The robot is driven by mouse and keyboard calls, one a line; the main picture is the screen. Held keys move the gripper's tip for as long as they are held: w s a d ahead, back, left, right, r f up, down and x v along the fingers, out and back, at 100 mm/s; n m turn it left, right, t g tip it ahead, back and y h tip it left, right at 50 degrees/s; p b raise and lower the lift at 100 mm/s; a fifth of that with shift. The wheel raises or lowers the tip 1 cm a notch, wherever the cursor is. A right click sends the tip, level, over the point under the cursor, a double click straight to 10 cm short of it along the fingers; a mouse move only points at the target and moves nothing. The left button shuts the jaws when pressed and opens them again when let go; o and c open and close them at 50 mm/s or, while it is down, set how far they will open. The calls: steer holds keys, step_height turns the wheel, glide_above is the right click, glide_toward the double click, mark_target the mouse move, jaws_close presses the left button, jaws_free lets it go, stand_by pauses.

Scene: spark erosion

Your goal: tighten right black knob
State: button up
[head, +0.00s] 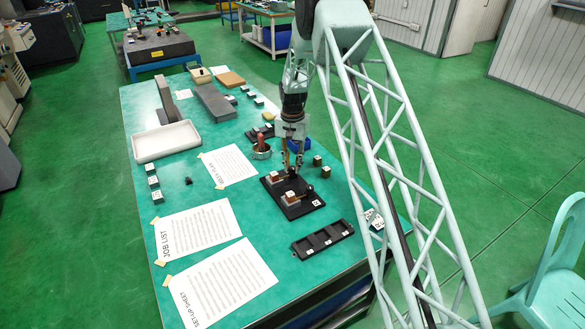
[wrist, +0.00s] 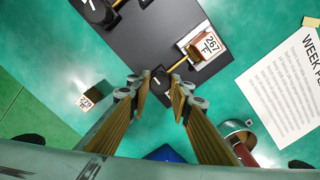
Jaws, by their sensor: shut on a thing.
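A black fixture plate (head: 306,207) lies on the green table, and it also shows in the wrist view (wrist: 150,38). It bears blocks with white labels; one block (wrist: 204,47) is marked 267 in the wrist view. My gripper (head: 291,172) points down over the plate's far end. In the wrist view its fingers (wrist: 160,84) are closed around a black knob (wrist: 160,76), one finger on each side. The other black knob (wrist: 97,10) is at the top edge of the wrist view. The gripped knob is mostly hidden by the fingers in the head view.
A black compartment tray (head: 322,240) lies in front of the plate. A small dark cube (head: 317,161) stands right of my gripper, and a red-handled item (head: 262,151) to its left. The WEEK PLAN sheet (head: 229,167) and a white tray (head: 166,141) lie further left.

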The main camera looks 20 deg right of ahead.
mark_target(292, 167)
steer(key=shift+m+b, duration=0.4)
steer(key=shift+m, duration=1.2)
steer(key=o, duration=0.9)
steer(key=shift+r, duration=0.1)
steer(key=shift+r, duration=5.9)
steer(key=shift+r, duration=0.1)
